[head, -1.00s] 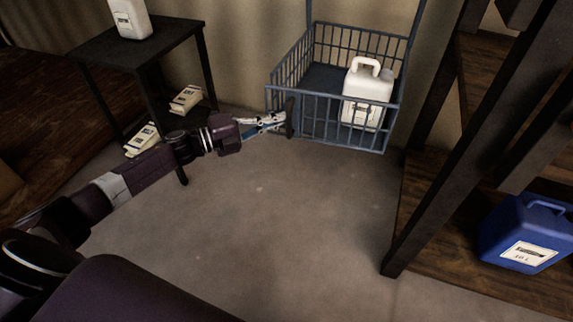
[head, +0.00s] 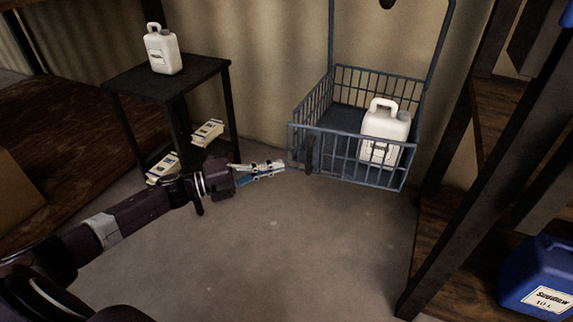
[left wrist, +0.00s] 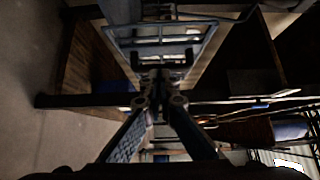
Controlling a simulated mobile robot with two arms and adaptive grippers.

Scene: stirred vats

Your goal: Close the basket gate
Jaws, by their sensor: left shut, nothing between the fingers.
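The blue-grey wire basket (head: 312,100) hangs by the wall in the head view. Its barred front gate (head: 350,160) stands upright across the front and looks level with the side panels at both ends. A dark upright handle (head: 309,155) sits near the gate's left end. A white jug (head: 386,130) stands inside the basket, partly behind the bars. My left gripper (head: 283,167) is shut and empty, just left of the handle with a small gap. In the left wrist view its fingers (left wrist: 160,80) point toward the basket frame (left wrist: 160,32). My right gripper is not in view.
A black side table (head: 165,80) at left holds a white jug (head: 162,48); white packs (head: 207,132) lie below. A dark wooden shelf (head: 455,235) with a blue jug (head: 540,280) stands at right. The floor (head: 270,250) between is clear.

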